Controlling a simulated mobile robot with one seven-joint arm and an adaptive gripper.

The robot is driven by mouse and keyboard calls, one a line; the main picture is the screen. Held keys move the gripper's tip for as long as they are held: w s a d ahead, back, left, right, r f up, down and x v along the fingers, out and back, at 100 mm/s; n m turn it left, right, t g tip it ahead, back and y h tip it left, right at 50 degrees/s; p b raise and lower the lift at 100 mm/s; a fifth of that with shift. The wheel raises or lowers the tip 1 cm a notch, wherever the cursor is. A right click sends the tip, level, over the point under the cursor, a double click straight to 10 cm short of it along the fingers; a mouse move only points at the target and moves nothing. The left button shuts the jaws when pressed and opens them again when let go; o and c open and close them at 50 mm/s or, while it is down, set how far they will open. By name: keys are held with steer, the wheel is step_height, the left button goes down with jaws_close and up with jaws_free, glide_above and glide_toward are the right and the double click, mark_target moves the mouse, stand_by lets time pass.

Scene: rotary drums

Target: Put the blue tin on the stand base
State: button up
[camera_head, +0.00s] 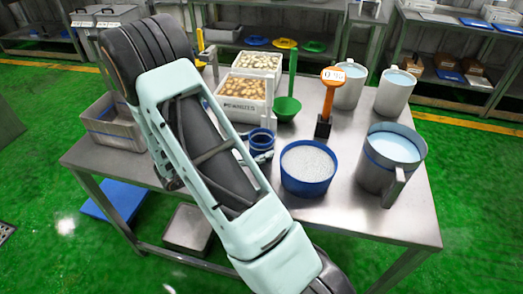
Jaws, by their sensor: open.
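An orange upright (329,101) with a label on top rises from a dark block (323,127), possibly the stand base, behind the tub. My arm crosses the picture from upper left to bottom.
The steel table (400,220) also holds a large grey jug (378,178), two pale pails, a green funnel-like bowl (287,108) and white crates of round produce. A grey bin (112,128) stands at left. The table's front right has free room.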

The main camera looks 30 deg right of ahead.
steer(key=shift+x, duration=1.35)
steer(key=c, duration=1.5)
